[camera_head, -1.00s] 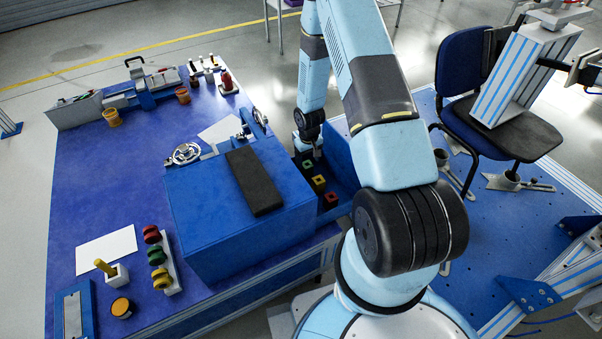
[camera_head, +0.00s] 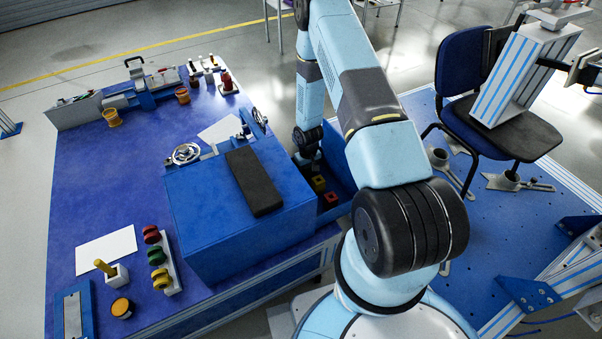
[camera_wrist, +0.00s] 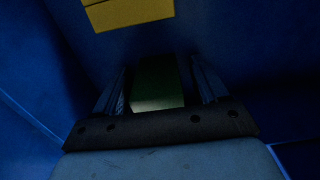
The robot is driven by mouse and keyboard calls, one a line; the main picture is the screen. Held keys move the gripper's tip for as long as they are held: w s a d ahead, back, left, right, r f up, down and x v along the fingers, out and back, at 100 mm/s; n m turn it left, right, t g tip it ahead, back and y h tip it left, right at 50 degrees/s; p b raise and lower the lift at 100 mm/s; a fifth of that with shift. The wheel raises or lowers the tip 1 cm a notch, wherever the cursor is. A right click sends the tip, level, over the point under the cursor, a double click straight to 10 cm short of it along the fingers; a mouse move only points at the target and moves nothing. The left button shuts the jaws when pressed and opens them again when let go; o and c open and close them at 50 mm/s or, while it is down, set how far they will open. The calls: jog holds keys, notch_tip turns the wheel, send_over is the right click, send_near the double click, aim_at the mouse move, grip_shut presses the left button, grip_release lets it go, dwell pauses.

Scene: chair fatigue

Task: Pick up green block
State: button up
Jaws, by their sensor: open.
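The green block (camera_wrist: 157,84) shows dark in the wrist view, between the two fingers of my gripper (camera_wrist: 160,82). The fingers stand on either side of it; I cannot tell whether they touch it. In the head view my gripper is down inside the blue bin (camera_head: 340,165), mostly hidden by my own arm, and the green block is hidden there.
A yellow block (camera_head: 319,183) lies close by in the bin, and it also shows at the top of the wrist view (camera_wrist: 128,12). A red block (camera_head: 331,198) lies nearer the front. The blue bin walls are close around. A large blue box (camera_head: 215,220) stands left of the bin.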

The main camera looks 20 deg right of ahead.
jog(key=shift+c, duration=0.3)
grip_shut()
dwell(0.3)
jog(key=shift+r, duration=0.15)
